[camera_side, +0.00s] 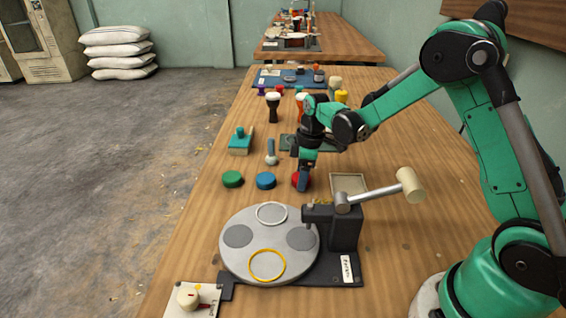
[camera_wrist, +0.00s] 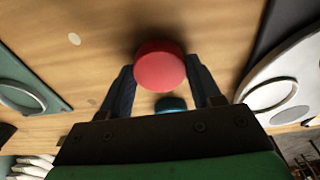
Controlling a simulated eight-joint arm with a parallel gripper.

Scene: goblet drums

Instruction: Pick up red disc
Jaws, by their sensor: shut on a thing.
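The red disc (camera_wrist: 160,68) is between the two fingers of my gripper (camera_wrist: 164,84) in the wrist view, with a finger against each side. In the side view, my gripper (camera_side: 303,186) points down over the red disc (camera_side: 295,180), and its finger hides part of the disc. The disc is at or very near the table top; I cannot tell whether there is a gap under it. A blue disc (camera_side: 266,180) lies just left of it, and a green disc (camera_side: 232,179) lies further left. The blue disc also shows in the wrist view (camera_wrist: 170,104).
A grey round plate (camera_side: 270,221) with a white ring and a yellow ring stands in front, beside a black press (camera_side: 345,228) with a mallet-like handle. A shallow wooden tray (camera_side: 349,183) is right of the gripper. Goblet drums (camera_side: 273,106) stand behind.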

